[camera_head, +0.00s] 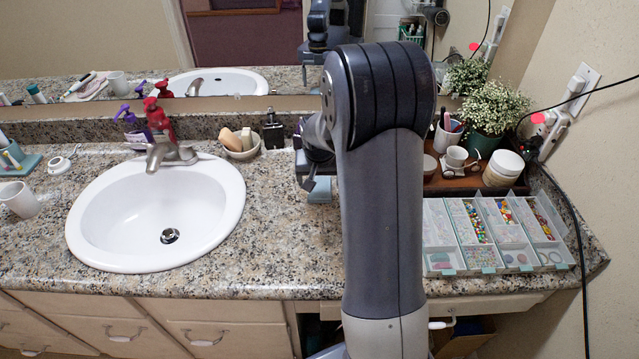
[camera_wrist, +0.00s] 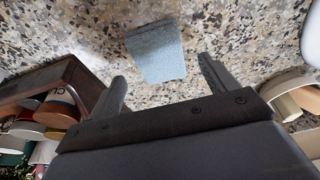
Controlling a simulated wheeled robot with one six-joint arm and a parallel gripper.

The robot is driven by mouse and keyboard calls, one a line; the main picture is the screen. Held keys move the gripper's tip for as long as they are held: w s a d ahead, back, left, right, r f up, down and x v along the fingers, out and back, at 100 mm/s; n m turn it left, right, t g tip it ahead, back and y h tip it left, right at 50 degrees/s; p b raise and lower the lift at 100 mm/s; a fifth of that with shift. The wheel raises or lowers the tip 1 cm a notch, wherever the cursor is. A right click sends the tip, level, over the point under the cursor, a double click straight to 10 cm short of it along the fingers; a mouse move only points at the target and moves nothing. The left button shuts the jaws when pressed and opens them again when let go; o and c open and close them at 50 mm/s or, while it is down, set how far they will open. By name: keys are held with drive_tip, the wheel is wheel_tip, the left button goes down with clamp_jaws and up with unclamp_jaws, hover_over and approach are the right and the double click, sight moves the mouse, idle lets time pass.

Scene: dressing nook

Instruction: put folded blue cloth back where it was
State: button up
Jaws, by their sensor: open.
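The folded blue cloth (camera_wrist: 156,52) lies flat on the speckled granite counter. In the head view a small part of the cloth (camera_head: 320,190) shows beside my arm, right of the sink. My gripper (camera_wrist: 162,78) is open and empty, with its fingers spread to either side of the cloth's near end in the wrist view. I cannot tell how high the fingertips are above the counter. In the head view my gripper (camera_head: 308,181) is small, partly hidden by my own arm, and close by the cloth.
The white sink (camera_head: 90,225) is to the left. A bowl with soaps (camera_head: 240,152) and a dark bottle (camera_head: 273,133) stand behind. A wooden tray (camera_wrist: 72,80) with jars and a plant is on the right. Bead organisers (camera_head: 490,235) sit at front right. Counter around the cloth is bare.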

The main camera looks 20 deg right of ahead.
drive_tip(key=v, duration=0.8)
drive_tip(key=shift+o, duration=0.2)
drive_tip(key=shift+r, duration=0.1)
